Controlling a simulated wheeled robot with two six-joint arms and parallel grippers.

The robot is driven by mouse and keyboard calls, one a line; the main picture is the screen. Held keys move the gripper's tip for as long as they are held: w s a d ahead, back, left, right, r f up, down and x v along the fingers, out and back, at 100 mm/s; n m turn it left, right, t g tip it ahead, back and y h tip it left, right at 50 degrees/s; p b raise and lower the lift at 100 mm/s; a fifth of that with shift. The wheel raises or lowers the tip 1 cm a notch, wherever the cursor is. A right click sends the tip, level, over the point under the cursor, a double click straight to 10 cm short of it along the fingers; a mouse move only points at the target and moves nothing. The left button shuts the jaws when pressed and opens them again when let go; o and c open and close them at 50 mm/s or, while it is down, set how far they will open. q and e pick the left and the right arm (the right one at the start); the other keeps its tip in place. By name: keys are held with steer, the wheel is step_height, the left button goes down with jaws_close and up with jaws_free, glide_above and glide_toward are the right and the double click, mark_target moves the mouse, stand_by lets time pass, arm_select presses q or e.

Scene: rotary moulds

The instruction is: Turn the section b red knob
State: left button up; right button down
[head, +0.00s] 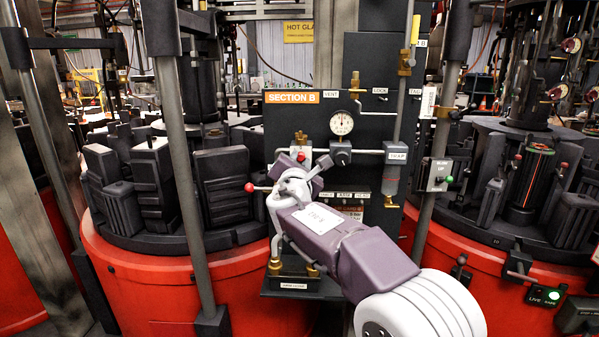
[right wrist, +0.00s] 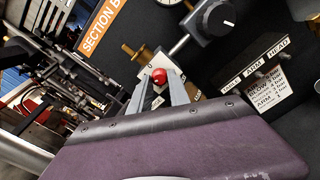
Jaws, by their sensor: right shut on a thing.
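The section b red knob (right wrist: 159,76) is a small red ball on a white plate of the dark panel, shown in the right wrist view. It also shows in the head view (head: 300,157), just above my gripper and below the orange SECTION B sign (head: 292,97). My right gripper (right wrist: 157,82) has its two grey fingers shut on the knob, one on each side. In the head view my right gripper (head: 301,167) reaches the panel from the lower right, and my wrist hides part of the panel below the knob. My left gripper is not in view.
A pressure gauge (head: 341,123) and pipes sit right of the knob, with a brass fitting (right wrist: 131,52) close by. A lever with a red ball end (head: 250,187) sticks out left of my gripper. Red round mould machines (head: 150,285) stand on both sides.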

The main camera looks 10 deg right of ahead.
steer(key=shift+m+b, duration=1.5)
steer(key=shift+m, duration=0.6)
steer(key=c, duration=1.2)
jaws_free()
steer(key=shift+c, duration=0.2)
steer(key=shift+s+a, duration=0.15)
steer(key=shift+s, duration=0.2)
steer(key=b+v, duration=0.1)
steer(key=v, duration=0.7)
steer(key=shift+b, duration=0.35)
